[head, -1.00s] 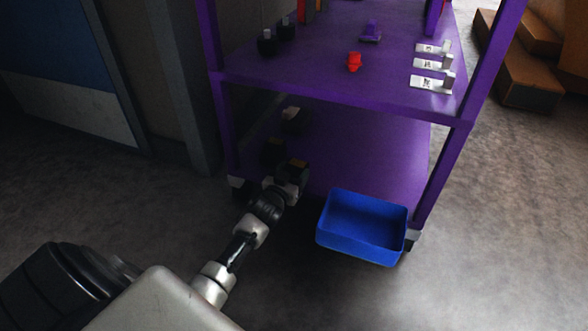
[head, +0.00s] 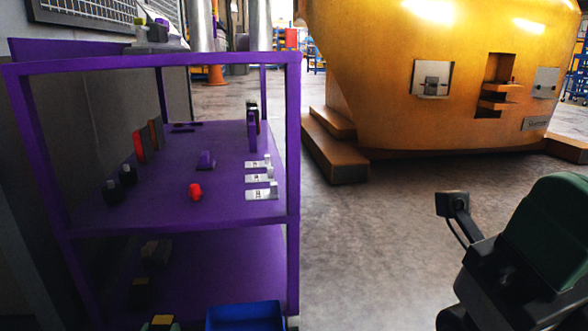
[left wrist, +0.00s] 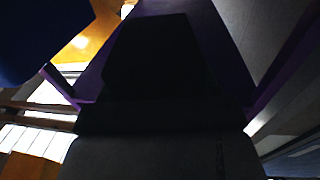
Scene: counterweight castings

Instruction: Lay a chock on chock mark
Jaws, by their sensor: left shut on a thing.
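Two dark chocks with tan or yellow tops, one farther back (head: 155,250) and one nearer (head: 140,290), sit on the dim lower shelf of the purple cart. My left gripper (head: 163,324) just shows at the bottom edge of the head view, near the lower shelf and left of the blue bin. It is shut on a chock, of which a yellow patch shows. In the left wrist view a dark block (left wrist: 155,60), probably this chock, fills the middle; its outline is hard to read. I cannot make out a chock mark.
The purple cart (head: 180,222) carries small parts on its upper shelf. A blue bin (head: 243,316) is at its lower front. A large yellow casting (head: 385,90) stands behind, with brown blocks (head: 335,155) at its base. The floor between them is clear.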

